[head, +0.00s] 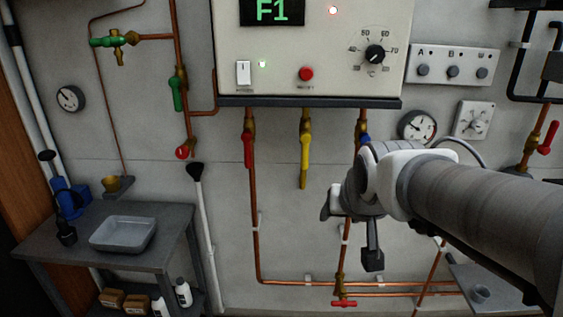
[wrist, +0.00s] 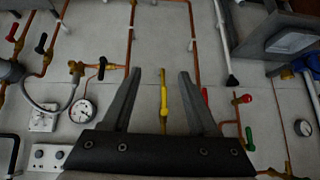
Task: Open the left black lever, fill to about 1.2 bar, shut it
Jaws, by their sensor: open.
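The left black lever (wrist: 102,68) shows in the wrist view, left of my fingers, standing across a short copper pipe beside a brass valve (wrist: 76,68). A second black lever (wrist: 41,43) is farther left in that view. A round white gauge (wrist: 82,111) sits just by the first lever; it also shows in the head view (head: 416,125), with a reading too small to tell. My gripper (wrist: 160,75) is open and empty, its fingers on either side of the yellow lever (wrist: 164,100) in the picture, apparently short of it. In the head view my arm hides the black levers.
The boiler box (head: 300,50) hangs above, with a red lever (head: 248,150) and the yellow lever (head: 304,160) under it. A red tap (head: 343,303) is low on the pipes. A side table (head: 50,245) with a grey tray (head: 123,248) stands left. A white dial box (head: 473,119) is right of the gauge.

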